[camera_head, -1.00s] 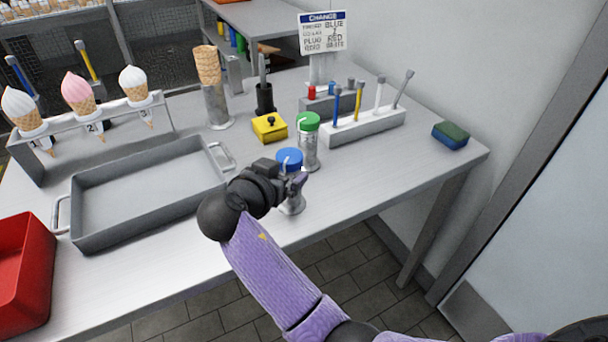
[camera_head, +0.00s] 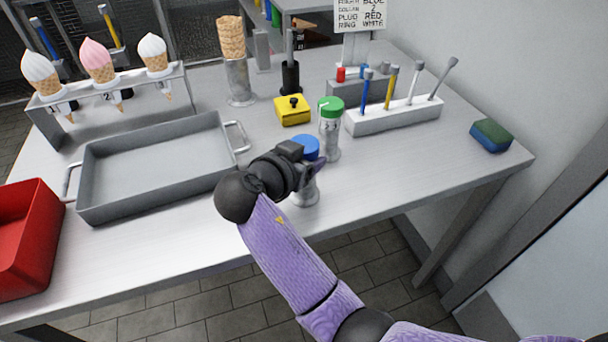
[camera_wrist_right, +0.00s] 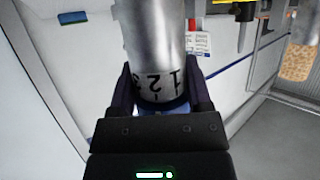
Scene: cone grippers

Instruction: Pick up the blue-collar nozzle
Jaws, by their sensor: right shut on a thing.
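The blue-collar nozzle is a metal cylinder (camera_head: 307,190) with a blue top (camera_head: 306,147), upright near the table's front edge. In the right wrist view the metal body (camera_wrist_right: 155,40) appears inverted, with a numbered white band and some blue between the fingers (camera_wrist_right: 159,88). I cannot tell whether its base touches the table. My left gripper is out of view.
A green-capped shaker (camera_head: 330,135) stands close behind the nozzle. A grey tray (camera_head: 80,190) and red bin (camera_head: 50,225) are left. The table's right front is clear.

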